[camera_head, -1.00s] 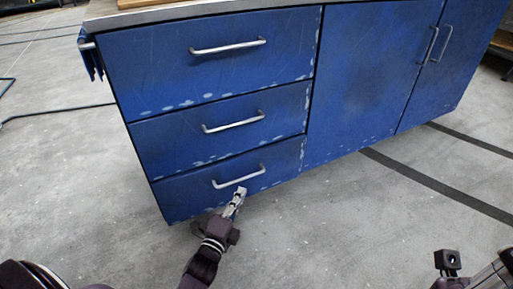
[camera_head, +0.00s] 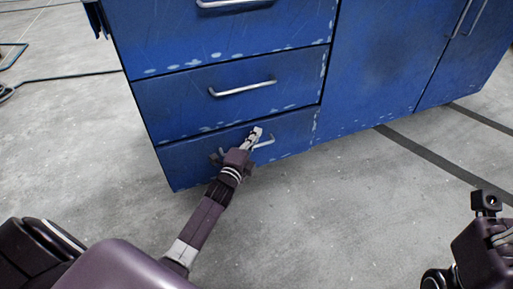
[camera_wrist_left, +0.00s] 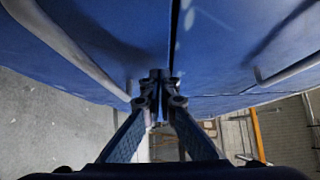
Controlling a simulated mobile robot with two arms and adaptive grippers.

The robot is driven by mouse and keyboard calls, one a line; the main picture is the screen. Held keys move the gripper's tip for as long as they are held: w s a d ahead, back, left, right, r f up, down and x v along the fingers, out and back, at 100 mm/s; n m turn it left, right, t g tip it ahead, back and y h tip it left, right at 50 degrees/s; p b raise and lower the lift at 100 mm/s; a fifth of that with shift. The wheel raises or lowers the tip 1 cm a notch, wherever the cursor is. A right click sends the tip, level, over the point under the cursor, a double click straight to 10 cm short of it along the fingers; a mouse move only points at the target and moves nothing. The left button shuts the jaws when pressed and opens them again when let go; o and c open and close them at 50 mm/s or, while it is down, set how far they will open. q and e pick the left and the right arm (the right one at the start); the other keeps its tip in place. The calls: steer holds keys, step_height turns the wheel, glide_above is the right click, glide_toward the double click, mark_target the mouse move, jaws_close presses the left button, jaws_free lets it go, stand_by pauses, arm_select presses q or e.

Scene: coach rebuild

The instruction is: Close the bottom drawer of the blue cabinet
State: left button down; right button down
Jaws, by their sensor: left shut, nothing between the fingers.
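The blue cabinet (camera_head: 375,70) has a column of drawers on its left side. The bottom drawer (camera_head: 291,133) looks flush or nearly flush with the front above it; a small gap cannot be ruled out. My left gripper (camera_head: 256,132) is shut and empty, in front of the bottom drawer's upper part. It covers part of that drawer's metal handle (camera_head: 266,142). In the left wrist view the closed fingertips (camera_wrist_left: 160,75) are at or close to the blue fronts, near a dark seam; contact is unclear. Part of my right arm shows at the right edge, its finger state unclear.
The middle drawer (camera_head: 180,103) with its handle (camera_head: 243,89) is above and looks closed. Cabinet doors (camera_head: 400,50) stand to the right. The grey concrete floor (camera_head: 330,220) in front is clear. A dark cable (camera_head: 70,78) lies at the left.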

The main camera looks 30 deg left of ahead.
arm_select(q)
steer(key=shift+w+a, duration=0.25)
steer(key=shift+a+r, duration=0.1)
